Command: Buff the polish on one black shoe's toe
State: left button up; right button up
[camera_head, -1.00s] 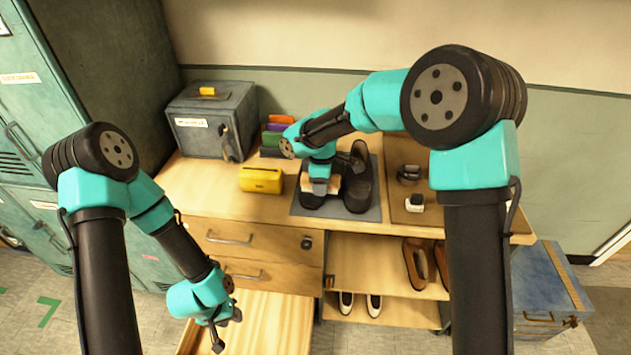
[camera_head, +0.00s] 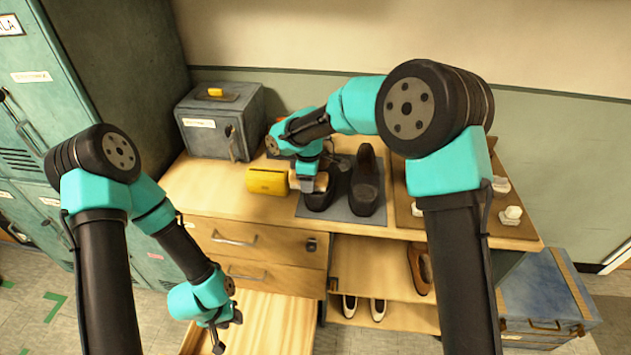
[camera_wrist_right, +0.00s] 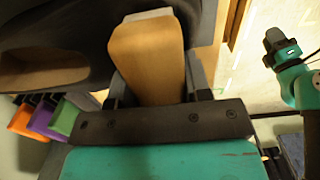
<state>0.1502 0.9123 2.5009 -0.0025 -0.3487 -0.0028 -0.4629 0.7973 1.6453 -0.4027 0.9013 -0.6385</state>
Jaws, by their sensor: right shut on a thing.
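Two black shoes stand side by side on a grey mat (camera_head: 340,217), toes toward the front. My right gripper (camera_head: 307,183) is shut on a tan wooden block (camera_wrist_right: 147,65), which looks like a brush with a pale end. It holds the block over the front of the left black shoe (camera_head: 319,200). Whether the block touches the toe cannot be told. The right black shoe (camera_head: 367,182) is free. In the right wrist view a black shoe (camera_wrist_right: 60,65) fills the upper left. My left gripper (camera_head: 226,334) is open and empty over the drawer.
A brown board (camera_head: 402,205) with small pale items lies at right. An open drawer (camera_head: 275,320) juts out below, beside shelves with other shoes. The bench's front left is clear.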

jog(key=shift+w+a, duration=0.25)
jog(key=shift+a, duration=0.45)
jog(key=shift+w+d, duration=0.25)
jog(key=shift+w, duration=0.2)
jog(key=shift+s+d, duration=0.1)
jog(key=shift+d, duration=0.05)
jog(key=shift+s+d, duration=0.3)
jog(key=shift+d, duration=0.95)
jog(key=shift+s+d, duration=0.25)
jog(key=shift+d, duration=1)
jog(key=shift+s+d, duration=0.3)
jog(key=shift+d, duration=0.95)
notch_tip(320, 180, up, 8)
jog(key=shift+a, duration=0.15)
